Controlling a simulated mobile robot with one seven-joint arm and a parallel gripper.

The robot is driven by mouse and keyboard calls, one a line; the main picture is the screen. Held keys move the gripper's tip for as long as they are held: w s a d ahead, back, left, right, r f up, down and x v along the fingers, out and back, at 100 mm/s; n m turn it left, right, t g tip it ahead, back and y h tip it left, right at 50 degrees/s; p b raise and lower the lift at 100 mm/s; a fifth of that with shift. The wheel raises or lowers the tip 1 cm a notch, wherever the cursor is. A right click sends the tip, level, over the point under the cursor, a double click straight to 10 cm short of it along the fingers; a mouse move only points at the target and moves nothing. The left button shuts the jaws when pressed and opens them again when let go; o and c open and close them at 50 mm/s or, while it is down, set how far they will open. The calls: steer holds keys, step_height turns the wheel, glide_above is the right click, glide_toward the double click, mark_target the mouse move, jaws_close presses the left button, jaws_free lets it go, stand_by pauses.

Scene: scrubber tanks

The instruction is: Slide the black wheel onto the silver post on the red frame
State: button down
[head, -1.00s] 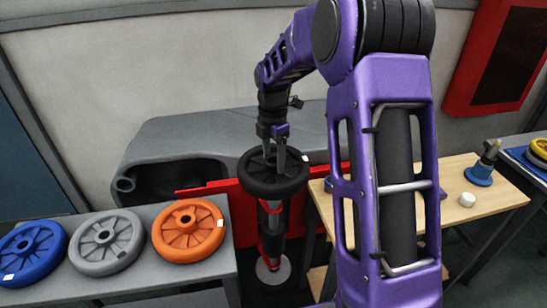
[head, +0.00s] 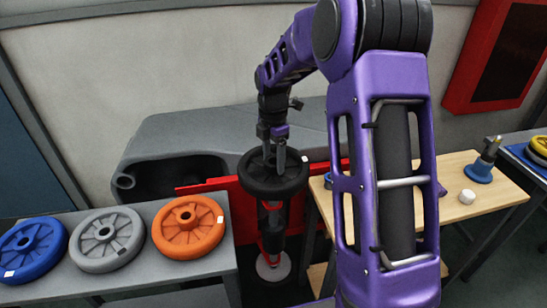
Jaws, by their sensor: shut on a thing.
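The black wheel (head: 272,185) lies flat in the middle of the head view, with a small white label on its right side. My gripper (head: 274,166) points down and is shut on the wheel at its hub. The wheel is held above the red frame (head: 225,188), whose red parts show behind and below it. A column with dark and red parts (head: 272,225) stands under the wheel and ends in a pale round foot. The silver post is not clearly visible; the wheel hides the area below it, so I cannot tell whether they touch.
A grey bench (head: 150,270) at left carries a blue wheel (head: 33,248), a grey wheel (head: 107,238) and an orange wheel (head: 188,226). A wooden table (head: 485,195) at right holds a white cap (head: 467,196) and a blue-based tool (head: 483,165).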

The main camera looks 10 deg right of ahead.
mark_target(273, 172)
stand_by(0.4)
steer(key=shift+f+b, duration=0.4)
steer(key=shift+f, duration=0.4)
steer(key=shift+f+b, duration=0.6)
steer(key=shift+f, duration=1)
stand_by(0.9)
steer(key=shift+f+p, duration=0.55)
steer(key=shift+f, duration=0.2)
stand_by(2.7)
jaws_free()
stand_by(0.4)
